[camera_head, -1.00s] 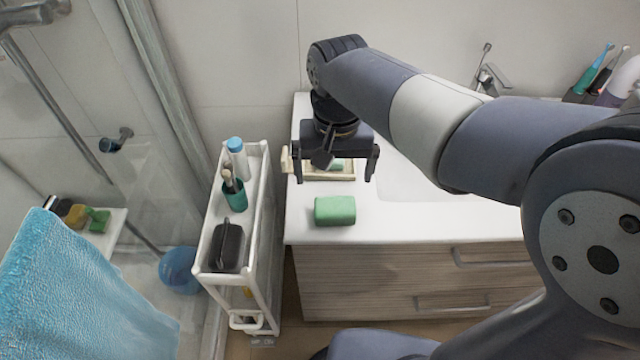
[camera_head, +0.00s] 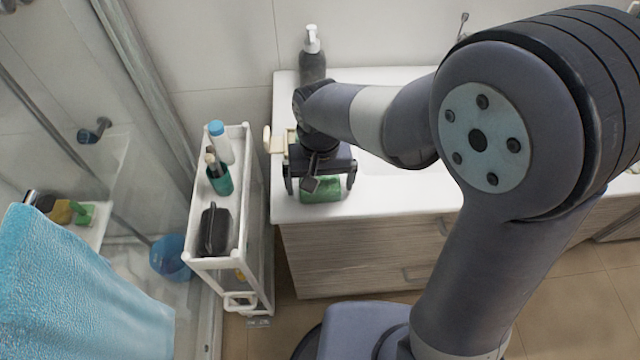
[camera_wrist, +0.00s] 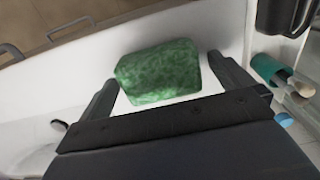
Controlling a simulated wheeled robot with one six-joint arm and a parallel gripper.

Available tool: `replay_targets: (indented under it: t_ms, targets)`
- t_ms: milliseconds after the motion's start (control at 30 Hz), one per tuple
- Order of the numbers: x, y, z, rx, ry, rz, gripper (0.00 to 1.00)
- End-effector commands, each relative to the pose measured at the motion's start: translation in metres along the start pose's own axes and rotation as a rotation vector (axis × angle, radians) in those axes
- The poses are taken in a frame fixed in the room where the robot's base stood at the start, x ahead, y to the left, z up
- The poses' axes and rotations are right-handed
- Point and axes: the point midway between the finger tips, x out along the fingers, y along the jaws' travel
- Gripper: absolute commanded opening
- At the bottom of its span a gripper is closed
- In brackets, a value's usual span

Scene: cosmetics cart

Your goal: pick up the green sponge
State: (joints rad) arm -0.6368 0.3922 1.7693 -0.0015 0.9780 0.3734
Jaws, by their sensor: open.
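The green sponge (camera_head: 321,190) lies on the white counter near its front left corner. My gripper (camera_head: 320,190) is right above it in the head view and hides part of it. In the wrist view the green sponge (camera_wrist: 158,72) lies just ahead of and partly between the two fingertips of my gripper (camera_wrist: 160,75). The jaws are open, with one finger towards each end of the sponge. I cannot tell whether either finger touches it.
The white cart (camera_head: 243,190) stands left of the counter (camera_head: 380,205), holding a teal cup (camera_head: 219,180), a blue-capped bottle (camera_head: 219,145) and a black case (camera_head: 214,232). A dark pump bottle (camera_head: 312,58) stands at the counter's back. A blue towel (camera_head: 70,285) hangs at left.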

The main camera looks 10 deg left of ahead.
Motion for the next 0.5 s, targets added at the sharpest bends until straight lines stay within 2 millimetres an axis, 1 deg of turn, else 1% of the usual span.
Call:
replay_targets:
  t_ms: [100, 133, 500]
  targets:
    - [-0.0002, 0.0000, 0.0000, 0.000, 0.000, 0.000, 1.00]
    - [-0.0002, 0.0000, 0.0000, 0.000, 0.000, 0.000, 0.98]
    - [-0.0005, 0.0000, 0.0000, 0.000, 0.000, 0.000, 0.68]
